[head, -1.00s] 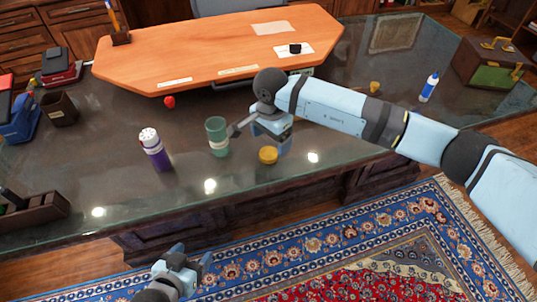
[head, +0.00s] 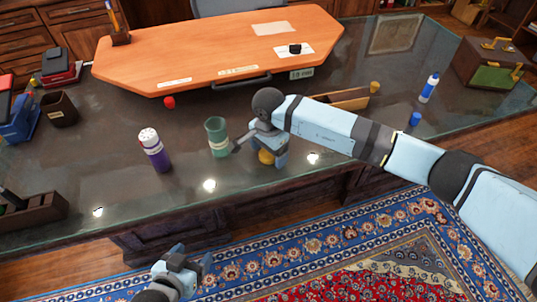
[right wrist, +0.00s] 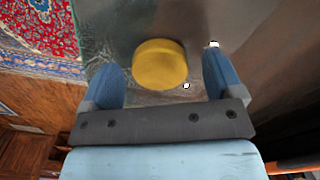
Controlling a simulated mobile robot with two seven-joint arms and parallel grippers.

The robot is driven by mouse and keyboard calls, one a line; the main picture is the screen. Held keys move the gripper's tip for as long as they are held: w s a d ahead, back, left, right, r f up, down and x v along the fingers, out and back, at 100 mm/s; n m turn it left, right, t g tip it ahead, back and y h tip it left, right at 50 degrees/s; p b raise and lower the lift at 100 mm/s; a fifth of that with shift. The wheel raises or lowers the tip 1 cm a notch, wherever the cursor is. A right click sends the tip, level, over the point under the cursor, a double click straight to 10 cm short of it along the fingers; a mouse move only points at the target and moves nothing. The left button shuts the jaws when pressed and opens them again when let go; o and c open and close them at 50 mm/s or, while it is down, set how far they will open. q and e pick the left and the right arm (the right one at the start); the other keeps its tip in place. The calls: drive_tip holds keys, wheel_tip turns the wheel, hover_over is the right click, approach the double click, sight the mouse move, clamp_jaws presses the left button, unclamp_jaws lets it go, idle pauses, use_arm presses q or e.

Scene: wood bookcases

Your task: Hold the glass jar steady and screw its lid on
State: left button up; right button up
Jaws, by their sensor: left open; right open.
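The green glass jar (head: 217,138) stands upright and open-topped on the dark glass desk, in the middle of the head view. The round yellow lid (head: 266,157) lies on the desk to its right, partly hidden by my right gripper (head: 260,153). In the right wrist view the lid (right wrist: 160,64) sits between the two blue fingers of my right gripper (right wrist: 163,66), which are open with a gap on each side. My left gripper (head: 193,256) is open and empty, in front of the desk edge and well apart from the jar.
A purple bottle with a white top (head: 154,150) stands left of the jar. A red knob-like object (head: 169,102) lies behind it, by the orange board (head: 210,50). A wooden tray (head: 345,98), a blue cap (head: 415,119) and a white-blue bottle (head: 429,87) are further right.

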drive_tip(key=c, duration=1)
drive_tip(key=shift+r, duration=0.15)
wheel_tip(320, 180, up, 20)
drive_tip(key=shift+f+p, duration=0.1)
drive_tip(key=shift+p, duration=0.4)
